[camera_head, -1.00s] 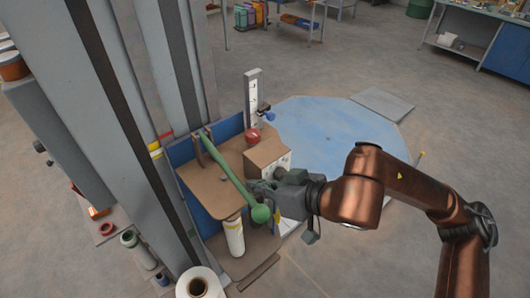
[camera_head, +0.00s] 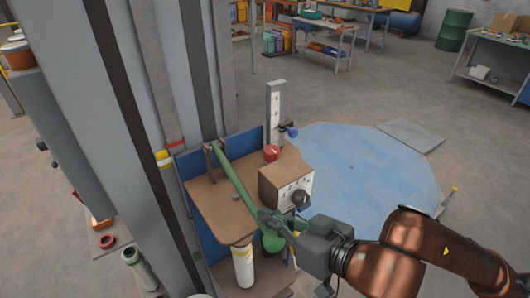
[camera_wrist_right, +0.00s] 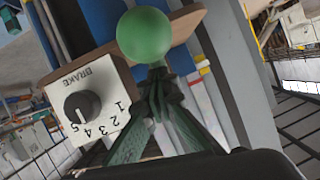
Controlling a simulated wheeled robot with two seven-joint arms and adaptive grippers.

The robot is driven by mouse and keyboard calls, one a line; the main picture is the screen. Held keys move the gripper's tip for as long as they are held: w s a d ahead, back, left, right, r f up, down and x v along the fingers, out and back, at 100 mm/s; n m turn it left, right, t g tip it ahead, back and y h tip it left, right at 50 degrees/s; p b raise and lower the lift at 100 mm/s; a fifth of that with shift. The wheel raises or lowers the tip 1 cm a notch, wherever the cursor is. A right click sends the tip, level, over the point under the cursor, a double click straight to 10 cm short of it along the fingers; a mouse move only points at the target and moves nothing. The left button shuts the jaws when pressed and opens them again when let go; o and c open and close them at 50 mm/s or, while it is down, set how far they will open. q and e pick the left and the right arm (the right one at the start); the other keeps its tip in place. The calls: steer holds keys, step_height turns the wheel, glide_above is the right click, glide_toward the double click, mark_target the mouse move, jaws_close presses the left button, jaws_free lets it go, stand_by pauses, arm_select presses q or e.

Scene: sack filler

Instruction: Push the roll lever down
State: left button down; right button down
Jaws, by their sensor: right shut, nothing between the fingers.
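The roll lever is a green bar with a ball end (camera_head: 272,241). It slopes from its pivot at the blue-backed station down toward the front right in the head view. My right gripper (camera_head: 268,217) is shut and empty. Its fingertips overlap the lever just above the ball in the head view. In the right wrist view the green ball (camera_wrist_right: 145,36) shows just beyond the closed fingertips (camera_wrist_right: 157,78). I cannot tell whether they touch the lever. Part of the ball is hidden behind the gripper in the head view. My left gripper is not in view.
A brake box (camera_head: 284,186) with a black dial stands right of the lever, close to my gripper. A red knob (camera_head: 271,153) sits behind it. A white roll (camera_head: 242,266) is below the brown shelf (camera_head: 222,206). Grey columns stand left; a blue floor plate (camera_head: 370,175) lies right.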

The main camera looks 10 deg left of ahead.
steer(key=shift+f, duration=0.6)
steer(key=r, duration=0.1)
steer(key=d+r+p, duration=0.1)
steer(key=r, duration=0.3)
steer(key=shift+s+d+r+p, duration=0.1)
steer(key=shift+d+p, duration=0.2)
steer(key=shift+d, duration=0.05)
steer(key=v, duration=0.9)
steer(key=shift+s+d+r, duration=0.15)
steer(key=shift+d+r, duration=0.1)
steer(key=shift+r, duration=0.1)
